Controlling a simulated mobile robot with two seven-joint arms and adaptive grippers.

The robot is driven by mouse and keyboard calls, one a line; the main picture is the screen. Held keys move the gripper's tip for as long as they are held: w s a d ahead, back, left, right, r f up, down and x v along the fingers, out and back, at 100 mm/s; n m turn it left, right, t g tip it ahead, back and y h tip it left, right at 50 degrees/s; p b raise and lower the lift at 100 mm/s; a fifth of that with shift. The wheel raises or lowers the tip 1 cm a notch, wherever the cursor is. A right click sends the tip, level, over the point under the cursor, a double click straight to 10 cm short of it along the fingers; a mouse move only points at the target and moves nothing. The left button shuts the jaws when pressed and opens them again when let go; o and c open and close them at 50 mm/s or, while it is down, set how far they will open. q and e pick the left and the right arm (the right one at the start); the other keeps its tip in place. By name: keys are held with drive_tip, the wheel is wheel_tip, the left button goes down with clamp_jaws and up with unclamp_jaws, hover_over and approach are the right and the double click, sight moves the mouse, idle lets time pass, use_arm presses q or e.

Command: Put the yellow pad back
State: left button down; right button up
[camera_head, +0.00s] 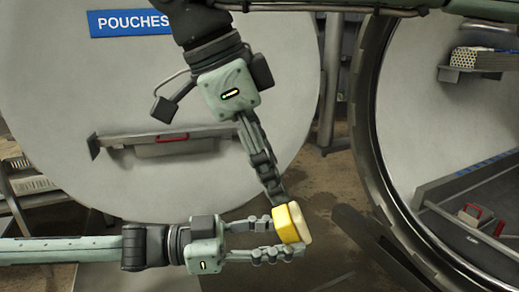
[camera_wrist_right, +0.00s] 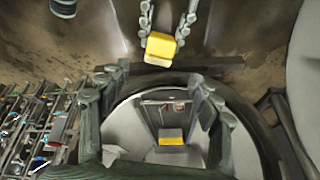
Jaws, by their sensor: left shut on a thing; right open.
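The yellow pad (camera_head: 287,223) is a small block with a paler face, tilted, held in the air. My left gripper (camera_head: 281,237) comes in from the left and is shut on it, one finger above and one below. My right gripper (camera_head: 275,190) reaches down from the top, its fingertips close to the pad's upper edge. I cannot tell in the head view whether they touch. In the right wrist view the right fingers (camera_wrist_right: 160,80) are spread with the pad (camera_wrist_right: 160,46) beyond their tips, apart from them. The pad's resting place is not clear.
A round grey door with a blue POUCHES sign (camera_head: 130,23) and a ledge (camera_head: 165,137) stands behind. The round vessel opening (camera_head: 385,150) is at right, with a red-handled thing (camera_head: 470,214) inside. Another yellow block (camera_wrist_right: 171,136) shows low in the right wrist view.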

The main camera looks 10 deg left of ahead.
sight(289, 211)
drive_tip(key=x, duration=0.8)
drive_tip(key=shift+f, duration=0.25)
drive_tip(key=shift+c, duration=0.6)
drive_tip(key=c, duration=1)
use_arm(q)
drive_tip(key=c, duration=0.9)
unclamp_jaws()
use_arm(e)
drive_tip(key=shift+c, duration=0.5)
use_arm(q)
drive_tip(key=shift+o, duration=0.2)
drive_tip(key=shift+a, duration=0.15)
